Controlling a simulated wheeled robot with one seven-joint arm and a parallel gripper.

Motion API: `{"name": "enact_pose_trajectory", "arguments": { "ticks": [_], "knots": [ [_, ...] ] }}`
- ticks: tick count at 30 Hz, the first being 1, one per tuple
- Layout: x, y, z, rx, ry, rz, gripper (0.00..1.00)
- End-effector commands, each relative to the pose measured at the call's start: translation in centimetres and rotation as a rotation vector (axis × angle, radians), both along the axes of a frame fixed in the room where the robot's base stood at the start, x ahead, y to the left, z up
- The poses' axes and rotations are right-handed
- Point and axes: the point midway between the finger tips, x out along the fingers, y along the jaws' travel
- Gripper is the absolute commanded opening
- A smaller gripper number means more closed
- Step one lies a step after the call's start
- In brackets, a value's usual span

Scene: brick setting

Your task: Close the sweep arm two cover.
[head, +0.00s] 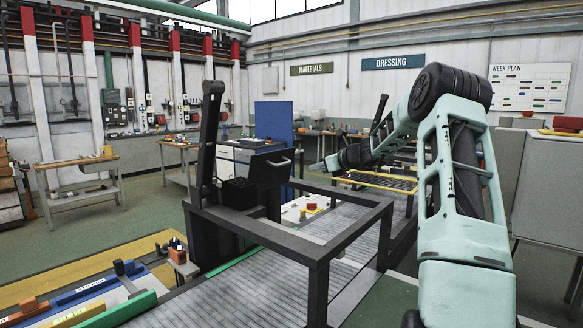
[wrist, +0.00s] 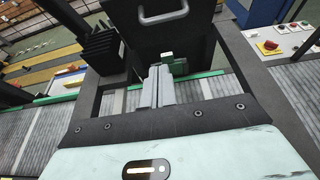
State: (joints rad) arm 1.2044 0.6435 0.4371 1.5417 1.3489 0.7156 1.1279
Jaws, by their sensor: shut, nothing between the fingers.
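The sweep arm station on the conveyor carries a dark panel (head: 265,168) with a light bar handle (head: 281,162), which I take to be the cover. It stands tilted up. In the wrist view the panel (wrist: 172,35) fills the top middle, with its handle (wrist: 163,13) at the top edge. My gripper (wrist: 166,62) is shut and empty; its fingertips point toward the panel, below the handle in the picture. I cannot tell whether they touch it.
A dark frame (head: 318,262) surrounds the grey roller conveyor (head: 265,290). A black finned block (wrist: 99,45) sits left of the panel. A control box with a red button on yellow (wrist: 268,46) is at right. A tall dark post (head: 209,135) rises behind the frame.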

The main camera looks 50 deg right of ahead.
Motion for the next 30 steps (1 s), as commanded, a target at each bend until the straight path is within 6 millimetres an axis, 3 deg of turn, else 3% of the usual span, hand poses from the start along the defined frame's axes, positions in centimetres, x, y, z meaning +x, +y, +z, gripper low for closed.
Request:
{"name": "enact_pose_trajectory", "arguments": {
  "ticks": [2,7,19,24,30],
  "knots": [
    [-0.2,-1.0,0.1,0.019,-0.01,-0.024,0.0],
    [1.5,-1.0,-0.4,0.023,-0.01,-0.026,0.0],
    [9.2,-0.3,-3.0,0.02,-0.008,-0.023,0.0],
    [11.3,-0.3,-1.7,0.017,-0.011,-0.025,0.0],
    [12.4,-0.2,-1.5,0.016,-0.009,-0.025,0.0]
  ]
}}
